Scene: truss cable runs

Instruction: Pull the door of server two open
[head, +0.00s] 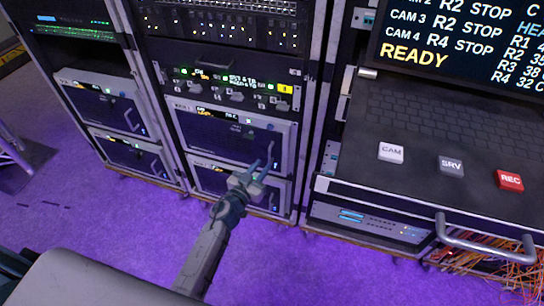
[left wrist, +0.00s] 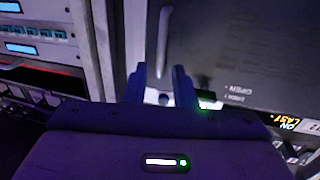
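The middle rack holds two server units with dark doors, an upper door (head: 215,135) and a lower door (head: 222,184). I cannot read which one is server two. My left gripper (head: 258,170) is in front of the right side of these doors, near the upper door's upright handle. In the left wrist view its two fingers (left wrist: 162,82) are apart with nothing held between them. A pale bar handle (left wrist: 163,42) stands on the dark door (left wrist: 230,50) just beyond the fingertips. The doors look closed. My right gripper is not in view.
The left rack has two similar server units (head: 103,105). At right, a console desk (head: 420,150) carries CAM, SRV and red REC buttons, with a drawer-like front handle (head: 485,248) and orange cables below. The purple floor (head: 120,230) before the racks is clear.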

